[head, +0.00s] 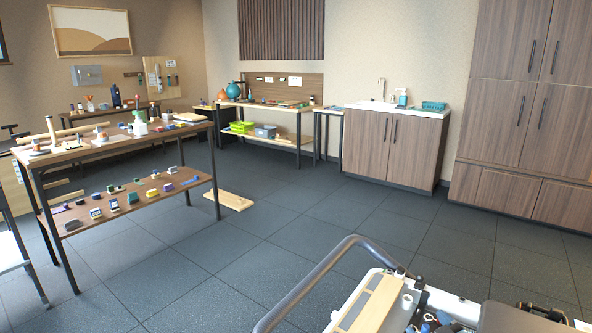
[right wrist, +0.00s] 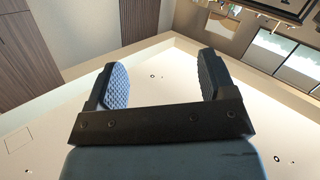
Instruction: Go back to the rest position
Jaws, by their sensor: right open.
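My right gripper (right wrist: 164,76) is open and empty in the right wrist view. Its two dark, ribbed finger pads stand well apart with nothing between them. Behind them are pale, ceiling-like surfaces, and the gripper touches nothing there. In the head view a dark part at the bottom right corner may belong to my right arm, but it is too cut off to tell. My left gripper is in neither view.
A two-level wooden workbench (head: 150,202) with many small objects stands at left. A wooden board (head: 229,201) lies on the floor beside it. A sink cabinet (head: 389,147) and tall cupboards (head: 490,130) line the back. The tiled floor between is clear. A curved dark rail (head: 300,287) is close in front.

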